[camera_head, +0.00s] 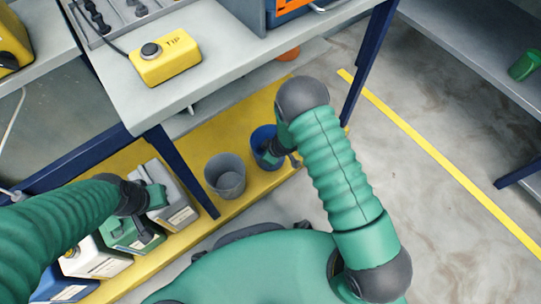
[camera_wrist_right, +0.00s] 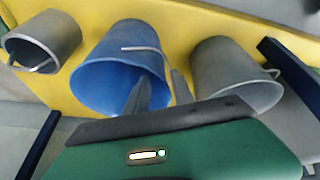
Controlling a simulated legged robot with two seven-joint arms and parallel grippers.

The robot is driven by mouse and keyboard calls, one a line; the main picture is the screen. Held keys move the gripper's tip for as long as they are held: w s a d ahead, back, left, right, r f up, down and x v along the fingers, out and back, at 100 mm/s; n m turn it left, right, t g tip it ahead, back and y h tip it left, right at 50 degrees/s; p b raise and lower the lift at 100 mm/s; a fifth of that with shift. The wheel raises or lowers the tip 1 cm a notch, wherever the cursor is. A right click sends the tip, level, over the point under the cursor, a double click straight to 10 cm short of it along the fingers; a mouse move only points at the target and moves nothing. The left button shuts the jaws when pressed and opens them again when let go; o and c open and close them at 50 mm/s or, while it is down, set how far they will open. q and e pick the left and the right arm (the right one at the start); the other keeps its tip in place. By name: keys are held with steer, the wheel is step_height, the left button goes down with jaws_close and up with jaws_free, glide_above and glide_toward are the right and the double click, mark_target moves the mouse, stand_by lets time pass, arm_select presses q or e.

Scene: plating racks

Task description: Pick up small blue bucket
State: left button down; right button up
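The small blue bucket (camera_head: 266,147) stands on the yellow shelf under the table, partly covered by my right gripper (camera_head: 288,158). In the right wrist view the blue bucket (camera_wrist_right: 100,80) shows its opening and a thin grey handle. My right gripper (camera_wrist_right: 160,92) has its two fingers apart at the bucket's right rim, one over the opening and one outside beside the grey bucket; contact cannot be told. My left gripper (camera_head: 148,213) is over the jugs at the left; its finger gap is unclear.
A grey bucket (camera_head: 225,176) stands left of the blue one; the right wrist view shows two grey buckets, one at left (camera_wrist_right: 45,38) and one at right (camera_wrist_right: 235,75). Jugs (camera_head: 175,212) line the shelf. The table (camera_head: 225,75) and its navy leg (camera_head: 185,170) are close.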

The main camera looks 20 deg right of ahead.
steer(key=b+x, duration=0.2)
steer(key=x, duration=0.3)
steer(key=shift+a, duration=0.1)
steer(key=shift+a+f, duration=0.1)
jaws_close()
stand_by(1.1)
